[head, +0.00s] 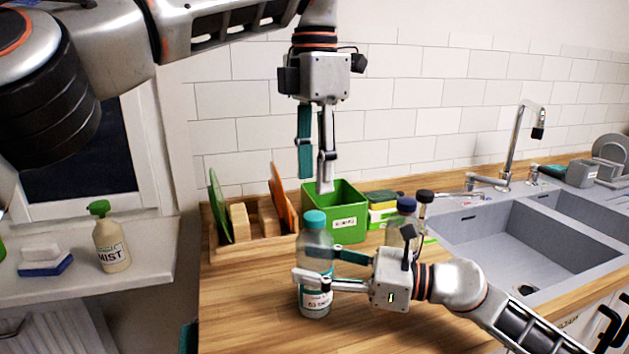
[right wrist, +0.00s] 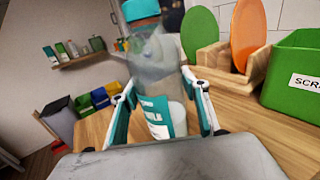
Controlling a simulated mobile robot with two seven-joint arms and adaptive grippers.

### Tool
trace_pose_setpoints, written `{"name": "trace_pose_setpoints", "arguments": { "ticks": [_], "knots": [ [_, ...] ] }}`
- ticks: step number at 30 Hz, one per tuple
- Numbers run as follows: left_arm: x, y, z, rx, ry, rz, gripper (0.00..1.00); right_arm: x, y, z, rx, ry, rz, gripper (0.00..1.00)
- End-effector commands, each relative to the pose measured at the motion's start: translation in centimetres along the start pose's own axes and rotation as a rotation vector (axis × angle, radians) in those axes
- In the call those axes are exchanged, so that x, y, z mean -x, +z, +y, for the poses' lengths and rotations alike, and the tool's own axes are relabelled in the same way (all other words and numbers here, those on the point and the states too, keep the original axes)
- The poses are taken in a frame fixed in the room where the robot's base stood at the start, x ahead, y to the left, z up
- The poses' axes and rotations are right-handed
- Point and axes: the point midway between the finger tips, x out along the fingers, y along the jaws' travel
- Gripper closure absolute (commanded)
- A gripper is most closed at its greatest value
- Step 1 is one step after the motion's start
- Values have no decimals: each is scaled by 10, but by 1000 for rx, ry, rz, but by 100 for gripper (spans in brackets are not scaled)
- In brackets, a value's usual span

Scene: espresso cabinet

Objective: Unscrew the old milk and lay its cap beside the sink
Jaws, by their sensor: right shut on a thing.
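The milk bottle (head: 316,246) is clear with a white and teal label and stands upright on the wooden counter. Its teal cap (head: 315,219) is on its neck. My right gripper (head: 318,270) is shut around the bottle's body from the right. In the right wrist view the bottle (right wrist: 155,75) is between the two teal-padded fingers, its cap (right wrist: 140,10) at the top edge. My left gripper (head: 315,182) points down above the cap, open and empty, with a gap below its fingertips. The sink (head: 520,240) is at the right, its near counter edge partly behind my right arm.
A green scrap bin (head: 348,228) and a wooden rack (head: 228,246) with green and orange boards stand behind the bottle. Two small dark-capped bottles (head: 406,207) and sponges (head: 382,200) are between bin and sink. A faucet (head: 515,140) rises behind the sink. The front counter is clear.

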Motion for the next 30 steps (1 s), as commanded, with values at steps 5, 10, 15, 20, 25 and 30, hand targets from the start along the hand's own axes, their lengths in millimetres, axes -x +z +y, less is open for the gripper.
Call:
{"name": "trace_pose_setpoints", "arguments": {
  "ticks": [5, 10, 15, 20, 25, 30],
  "knots": [
    [0, 0, 0, -313, 0, 0, 61, 0, 0, 0, -1, 0, 0, 100],
    [0, 0, 0, -623, 1, 1, 61, 0, 0, 0, -1, 0, 0, 100],
    [0, 0, 0, -926, 1, 0, 61, 0, 0, 0, -1, 0, 1, 100],
    [0, 0, 0, -1151, 1, 0, 61, 0, 0, 0, -1, 0, 1, 100],
    [0, 0, 0, -1288, 1, 1, 61, 0, 0, 0, -1, 0, 1, 100],
    [-7, 0, 0, -1330, -3, 0, 61, 0, 0, 0, -1, 0, 1, 100]
  ]
}}
